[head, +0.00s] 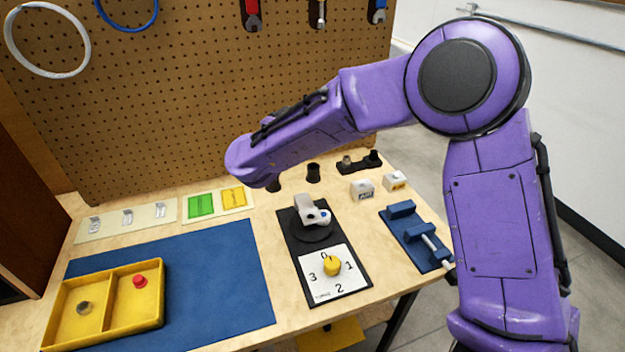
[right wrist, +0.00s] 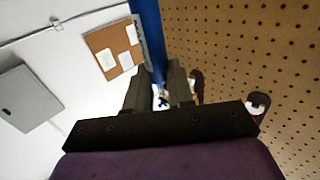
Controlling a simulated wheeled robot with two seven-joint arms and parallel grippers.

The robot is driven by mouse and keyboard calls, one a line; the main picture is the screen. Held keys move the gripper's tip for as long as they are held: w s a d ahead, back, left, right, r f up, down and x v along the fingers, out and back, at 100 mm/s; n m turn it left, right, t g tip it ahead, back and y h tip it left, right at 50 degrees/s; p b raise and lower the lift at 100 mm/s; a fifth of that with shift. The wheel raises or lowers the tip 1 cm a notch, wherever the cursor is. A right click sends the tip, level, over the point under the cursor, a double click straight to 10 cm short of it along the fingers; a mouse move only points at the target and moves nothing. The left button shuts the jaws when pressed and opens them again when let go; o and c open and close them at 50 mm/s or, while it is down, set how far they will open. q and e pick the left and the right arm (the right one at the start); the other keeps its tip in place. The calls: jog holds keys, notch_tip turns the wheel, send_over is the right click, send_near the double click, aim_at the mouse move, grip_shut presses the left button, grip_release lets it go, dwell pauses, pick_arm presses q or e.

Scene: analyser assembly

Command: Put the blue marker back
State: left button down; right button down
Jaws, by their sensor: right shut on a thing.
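My right arm crosses the head view, and its gripper is hidden behind the purple forearm there. In the right wrist view my right gripper (right wrist: 160,92) has its dark fingers closed in near each other. A long blue shape, which looks like the blue marker (right wrist: 148,35), runs up from between the fingers to the picture's top edge. Its ends are not clear. A small white and blue bit shows by the fingertips, too small to tell. My left gripper is not in view.
A pegboard (head: 190,80) stands behind the bench, with tool clips (head: 318,12) along its top. On the bench are a yellow tray (head: 162,310), a blue mat (head: 225,260), a dial board (head: 345,290), a blue fixture (head: 415,235) and a black rack (head: 372,160).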

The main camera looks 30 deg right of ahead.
jog(key=shift+n+y, duration=0.3)
jog(key=f, duration=0.1)
jog(key=d+f, duration=0.1)
jog(key=f, duration=0.1)
jog(key=w+d+f, duration=0.1)
jog(key=shift+f, duration=0.35)
jog(key=w+d+f+p, duration=0.1)
jog(key=w+d+f, duration=0.4)
jog(key=w+f, duration=0.4)
notch_tip(320, 180, down, 2)
jog(key=shift+d+f+t, duration=0.2)
jog(key=shift+d+t, duration=0.1)
jog(key=shift+d, duration=0.05)
jog(key=shift+s, duration=0.1)
jog(key=shift+f, duration=0.1)
jog(key=c, duration=1)
grip_release()
jog(key=shift+f, duration=0.1)
